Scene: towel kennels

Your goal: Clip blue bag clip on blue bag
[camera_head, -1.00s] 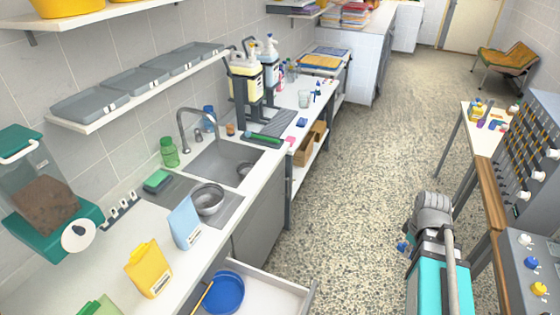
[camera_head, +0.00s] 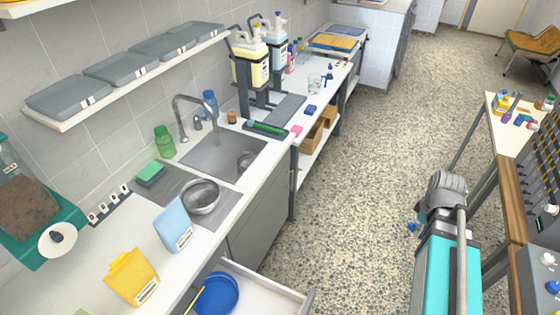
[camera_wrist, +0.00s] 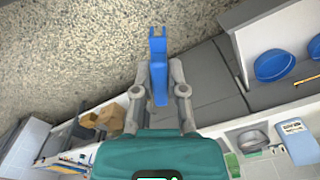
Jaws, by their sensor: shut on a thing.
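The light blue bag (camera_head: 174,225) stands upright on the white counter, in front of the metal bowl and left of the open drawer. It also shows at the lower right of the wrist view (camera_wrist: 297,141). The blue bag clip (camera_wrist: 158,65) is held between the fingers of my gripper (camera_wrist: 159,92), its forked end pointing away from the palm. My gripper is shut on it over the floor, well apart from the bag. In the head view only a small blue part of the clip (camera_head: 412,227) shows beside my arm, which hides the gripper.
A yellow bag (camera_head: 132,278) stands left of the blue bag. An open drawer (camera_head: 268,290) with a blue bowl (camera_head: 215,294) juts out below the counter. A side table (camera_head: 490,125) and a panel stand at right. The floor (camera_head: 345,190) between is clear.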

